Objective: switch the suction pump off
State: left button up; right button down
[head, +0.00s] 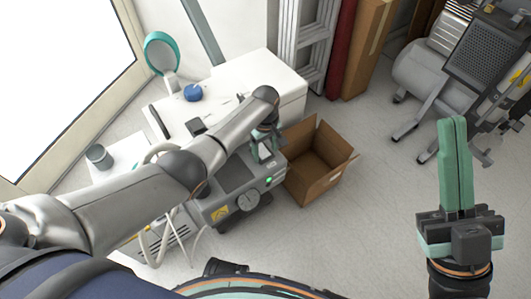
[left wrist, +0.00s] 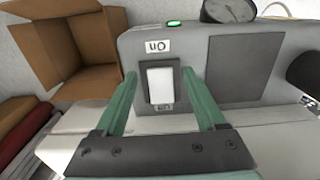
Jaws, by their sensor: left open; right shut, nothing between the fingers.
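The suction pump (head: 234,178) is a grey box with a lit green lamp (head: 269,180) and a round gauge (head: 247,201). In the left wrist view its top (left wrist: 135,45) carries a white rocker switch (left wrist: 160,85) in a dark frame. An upside-down ON label (left wrist: 158,46) lies beyond it and a small, partly legible label on its near side. My left gripper (left wrist: 160,77) is open, its green fingers on either side of the switch; contact cannot be told. It also shows over the pump in the head view (head: 265,148). My right gripper (head: 456,122) is shut and empty, far right.
An open cardboard box (head: 318,160) stands right beside the pump. A white cabinet (head: 275,80) with a blue item (head: 193,92) on it stands behind. A grey compressor (head: 425,75) is at the back right. Floor between the box and my right gripper is clear.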

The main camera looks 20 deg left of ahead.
pick_arm(q)
jog(key=shift+f, duration=0.1)
jog(key=shift+c, duration=0.4)
grip_shut()
